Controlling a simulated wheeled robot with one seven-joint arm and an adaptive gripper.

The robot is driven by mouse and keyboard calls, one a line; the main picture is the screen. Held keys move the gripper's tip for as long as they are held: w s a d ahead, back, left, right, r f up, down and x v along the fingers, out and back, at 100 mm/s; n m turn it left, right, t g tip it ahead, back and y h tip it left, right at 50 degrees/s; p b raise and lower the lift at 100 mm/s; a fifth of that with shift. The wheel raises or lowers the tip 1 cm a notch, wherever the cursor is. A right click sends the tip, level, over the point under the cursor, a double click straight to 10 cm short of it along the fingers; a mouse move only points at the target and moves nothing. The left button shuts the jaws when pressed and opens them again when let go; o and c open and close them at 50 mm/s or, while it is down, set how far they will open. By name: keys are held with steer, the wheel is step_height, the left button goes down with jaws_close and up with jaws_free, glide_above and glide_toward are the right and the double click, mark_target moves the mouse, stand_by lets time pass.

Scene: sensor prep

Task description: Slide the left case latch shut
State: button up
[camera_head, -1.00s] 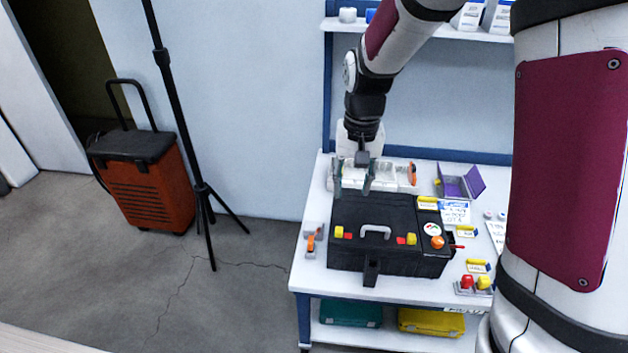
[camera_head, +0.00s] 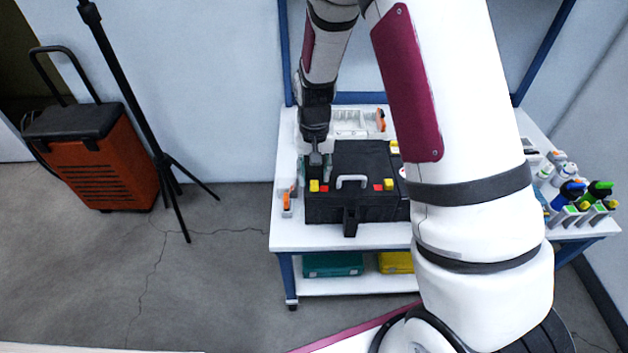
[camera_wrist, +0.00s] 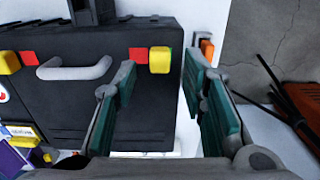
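The black case (camera_head: 365,208) stands shut on the white table, its pale grey handle (camera_head: 352,181) at the middle. The left latch is a yellow block (camera_head: 314,186) with a red patch on its right. In the wrist view the case appears turned around, and this yellow latch (camera_wrist: 159,60) has red on its left and a thin green strip on its right. My gripper (camera_head: 315,167) is just behind the latch in the head view. In the wrist view my gripper (camera_wrist: 160,78) is open, its green-padded fingers spread to either side of the latch.
The right latch (camera_head: 388,184) is also yellow beside red. An orange-and-grey item (camera_head: 287,200) lies left of the case. A white tray (camera_head: 355,122) stands behind it. My arm hides the table's right part. An orange trolley case (camera_head: 95,165) and a black tripod (camera_head: 165,165) stand left on the floor.

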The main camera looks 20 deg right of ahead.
mark_target(325, 189)
steer(key=shift+f, duration=1.45)
jaws_close()
steer(key=shift+s+d, duration=0.2)
steer(key=shift+d, duration=0.45)
steer(key=shift+s+d, duration=0.2)
steer(key=shift+d, duration=0.4)
jaws_free()
steer(key=shift+d, duration=0.1)
